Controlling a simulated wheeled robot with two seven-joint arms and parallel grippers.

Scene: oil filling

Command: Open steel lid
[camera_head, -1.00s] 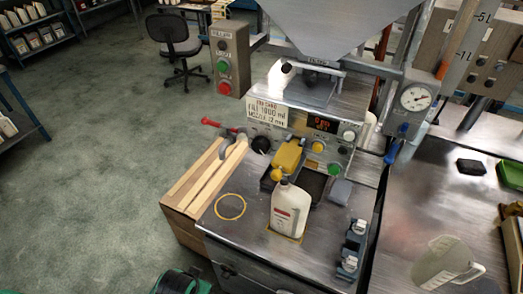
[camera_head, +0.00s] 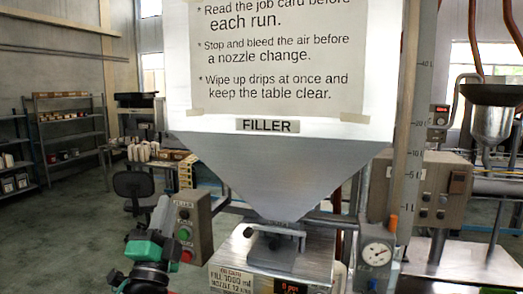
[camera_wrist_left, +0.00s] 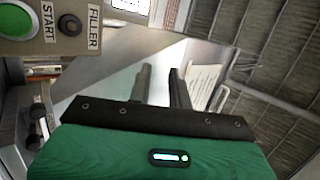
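I cannot make out a steel lid in either view; the top of the filler is cut off above the head view. The grey steel funnel (camera_head: 275,170) marked FILLER hangs at the centre, with a large white notice (camera_head: 280,55) on the part above it. My left gripper (camera_head: 163,204) is at the lower left, pointing up, beside the control box and left of the funnel. In the left wrist view its two dark fingers (camera_wrist_left: 160,75) stand apart with nothing between them. My right gripper is not in view.
The control box (camera_head: 190,228) with green and red buttons stands close to my left gripper. A pressure gauge (camera_head: 376,254) and a grey box (camera_head: 425,190) with knobs are to the right. A chair (camera_head: 135,188) and shelves (camera_head: 70,127) are behind at the left.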

